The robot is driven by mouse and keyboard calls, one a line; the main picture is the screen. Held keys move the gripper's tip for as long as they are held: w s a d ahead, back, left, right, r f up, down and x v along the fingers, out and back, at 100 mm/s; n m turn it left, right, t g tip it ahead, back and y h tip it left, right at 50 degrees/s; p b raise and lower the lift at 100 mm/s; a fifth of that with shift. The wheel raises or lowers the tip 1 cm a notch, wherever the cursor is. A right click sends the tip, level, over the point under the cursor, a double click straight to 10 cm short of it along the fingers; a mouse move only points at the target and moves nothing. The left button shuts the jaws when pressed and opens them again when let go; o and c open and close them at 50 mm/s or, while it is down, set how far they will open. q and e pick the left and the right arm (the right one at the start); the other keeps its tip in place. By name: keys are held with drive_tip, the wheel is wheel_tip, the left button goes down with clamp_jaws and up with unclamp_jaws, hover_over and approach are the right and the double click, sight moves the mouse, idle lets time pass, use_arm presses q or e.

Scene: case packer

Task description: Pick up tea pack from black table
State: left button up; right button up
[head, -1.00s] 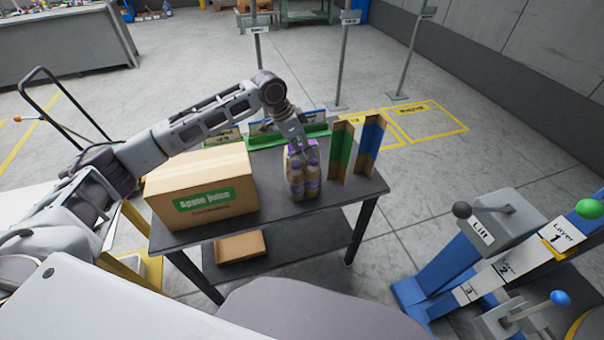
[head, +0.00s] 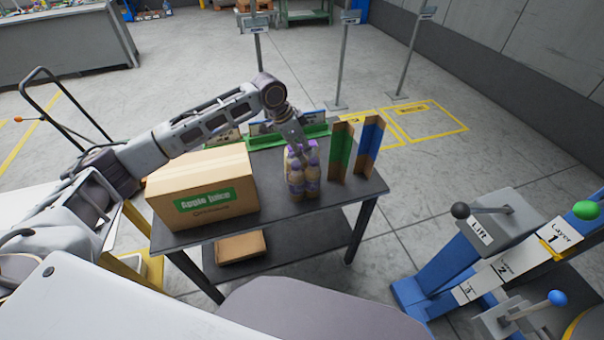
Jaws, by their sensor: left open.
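A pack of several bottles with purple caps (head: 303,182), which looks like the tea pack, stands upright on the black table (head: 275,211). My left gripper (head: 298,148) points down at the top of the pack from behind. It is open, and its fingertips are at the caps. They are partly lost against the bottles, so I cannot tell whether they touch. My right gripper is not in view.
A closed Apple Juice carton (head: 203,186) stands left of the pack. Green and blue cardboard dividers (head: 340,152) stand close on its right. A smaller flat box (head: 240,247) lies on the lower shelf. A lever stand (head: 490,240) is at the right.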

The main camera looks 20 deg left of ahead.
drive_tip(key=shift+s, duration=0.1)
use_arm(q)
drive_tip(key=shift+c, duration=1.5)
drive_tip(key=shift+s, duration=0.1)
drive_tip(key=c, duration=0.5)
drive_tip(key=shift+f, duration=0.1)
clamp_jaws()
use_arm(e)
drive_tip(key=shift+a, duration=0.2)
